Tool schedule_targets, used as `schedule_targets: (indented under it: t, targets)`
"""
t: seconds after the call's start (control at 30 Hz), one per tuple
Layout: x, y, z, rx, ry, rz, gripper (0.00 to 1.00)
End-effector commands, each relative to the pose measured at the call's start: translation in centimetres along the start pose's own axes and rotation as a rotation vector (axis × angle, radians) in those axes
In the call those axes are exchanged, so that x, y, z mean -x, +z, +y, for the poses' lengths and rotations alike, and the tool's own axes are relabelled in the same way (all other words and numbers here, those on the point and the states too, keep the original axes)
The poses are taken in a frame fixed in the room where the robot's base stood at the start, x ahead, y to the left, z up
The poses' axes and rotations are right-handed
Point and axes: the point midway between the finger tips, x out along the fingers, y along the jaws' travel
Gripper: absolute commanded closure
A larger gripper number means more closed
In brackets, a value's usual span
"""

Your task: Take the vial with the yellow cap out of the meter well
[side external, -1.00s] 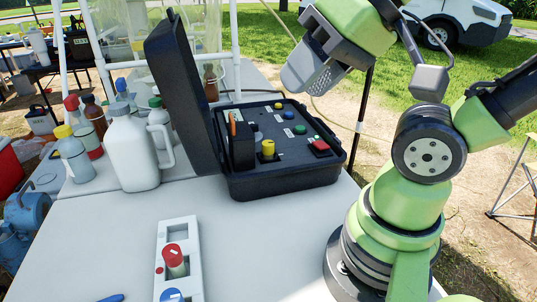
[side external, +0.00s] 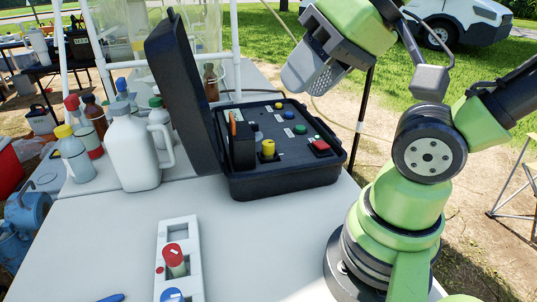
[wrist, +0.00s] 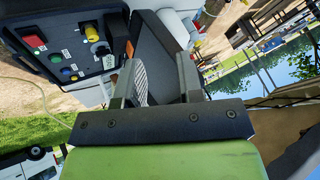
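The yellow-capped vial (side external: 268,147) stands upright in the well of the meter, inside the open black case (side external: 290,180). Only its cap and a little of its upper part show. The yellow cap also shows in the wrist view (wrist: 91,33), left of my fingers. My gripper (side external: 300,78) is raised above and to the right of the case, well apart from the vial. In the wrist view its two fingers (wrist: 157,75) stand apart with nothing held between them.
The case lid (side external: 180,85) stands open on the left. A white rack (side external: 187,238) with a red-capped vial (side external: 174,260) and a blue-capped one (side external: 172,295) lies at the front. A white jug (side external: 131,153) and several bottles stand left. The table's front left is mostly clear.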

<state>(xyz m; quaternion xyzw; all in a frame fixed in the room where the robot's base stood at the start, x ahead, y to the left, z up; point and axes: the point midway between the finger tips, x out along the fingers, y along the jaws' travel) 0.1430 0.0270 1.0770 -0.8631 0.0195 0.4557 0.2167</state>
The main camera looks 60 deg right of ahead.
Motion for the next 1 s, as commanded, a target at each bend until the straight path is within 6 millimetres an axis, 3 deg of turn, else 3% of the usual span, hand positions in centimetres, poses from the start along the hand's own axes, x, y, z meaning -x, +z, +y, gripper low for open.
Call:
schedule_targets:
  t: [0.27,0.33,0.67,0.87,1.0]
  targets:
    - [0.0,0.0,0.0,0.000,0.000,0.000,0.66]
    - [0.0,0.0,0.0,0.000,0.000,0.000,0.57]
    - [-0.2,-0.5,0.1,0.004,0.014,-0.007,0.57]
    - [-2.6,-4.2,1.7,0.040,0.126,-0.073,0.57]
    - [-5.7,-7.6,4.6,0.084,0.217,-0.157,0.57]
